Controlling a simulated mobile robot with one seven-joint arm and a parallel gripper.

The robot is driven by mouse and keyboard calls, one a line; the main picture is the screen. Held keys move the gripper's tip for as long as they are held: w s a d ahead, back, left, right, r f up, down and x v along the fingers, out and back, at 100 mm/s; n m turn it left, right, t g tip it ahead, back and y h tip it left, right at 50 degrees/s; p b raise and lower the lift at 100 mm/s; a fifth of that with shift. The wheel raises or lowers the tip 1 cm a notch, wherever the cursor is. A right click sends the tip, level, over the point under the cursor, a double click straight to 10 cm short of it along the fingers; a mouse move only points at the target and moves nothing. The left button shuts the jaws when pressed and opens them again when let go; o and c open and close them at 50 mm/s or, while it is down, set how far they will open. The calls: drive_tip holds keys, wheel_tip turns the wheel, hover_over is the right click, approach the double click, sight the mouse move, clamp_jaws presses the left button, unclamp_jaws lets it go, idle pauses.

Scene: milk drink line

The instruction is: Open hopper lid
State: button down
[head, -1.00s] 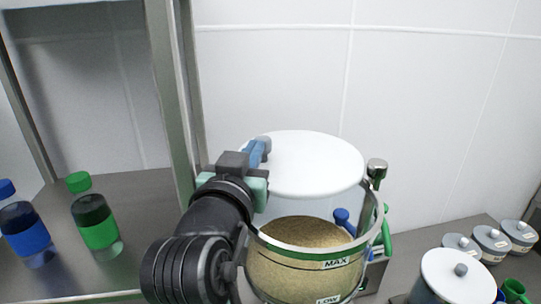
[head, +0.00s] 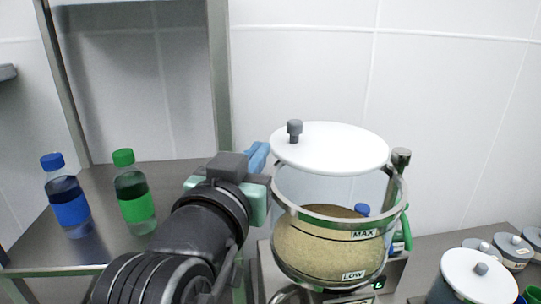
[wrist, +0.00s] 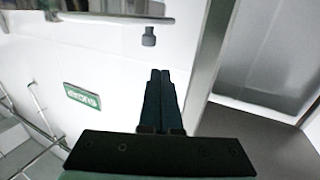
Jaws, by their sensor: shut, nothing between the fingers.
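The hopper (head: 325,248) is a clear round vessel with a metal ring and MAX and LOW marks, partly filled with tan grains. A grey knob (head: 294,130) stands near the lid's left edge. My gripper (head: 262,150) is just left of the lid, its blue fingers together and empty. In the wrist view the shut fingers (wrist: 160,75) point toward the knob (wrist: 149,37), with a visible gap. My arm hides part of the area left of the hopper.
A metal shelf (head: 100,195) at left bears a blue-capped bottle (head: 68,200) and a green-capped bottle (head: 134,195). A metal post (head: 400,160) rises at the hopper's right. Several lidded jars (head: 472,275) stand at lower right.

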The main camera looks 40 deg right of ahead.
drive_tip(key=f+b, duration=0.1)
drive_tip(key=n+t+y+b, duration=0.2)
drive_tip(key=n+y, duration=0.1)
drive_tip(key=n, duration=0.6)
approach(296, 154)
wheel_tip(296, 154, up, 2)
drive_tip(key=w+a, duration=0.1)
drive_tip(key=w, duration=0.1)
drive_tip(key=s+n+t+y+b, duration=0.2)
drive_tip(key=s+n+t+y, duration=0.3)
drive_tip(key=n, duration=1.1)
drive_tip(key=shift+g+y, duration=0.5)
drive_tip(key=shift+g, duration=0.1)
drive_tip(key=w+d+p, duration=0.2)
drive_tip(key=w, duration=0.1)
drive_tip(key=w+d+p, duration=0.2)
drive_tip(key=w, duration=0.1)
drive_tip(key=w+d+p, duration=0.1)
drive_tip(key=w+p, duration=0.1)
drive_tip(key=w, duration=0.2)
drive_tip(key=shift+d+r, duration=0.35)
drive_tip(key=shift+d, duration=0.05)
drive_tip(key=shift+w+d+f+p, duration=0.15)
drive_tip(key=shift+w+d+p, duration=0.15)
drive_tip(key=shift+d+p, duration=0.25)
drive_tip(key=shift+w+d, duration=0.1)
drive_tip(key=shift+d, duration=0.05)
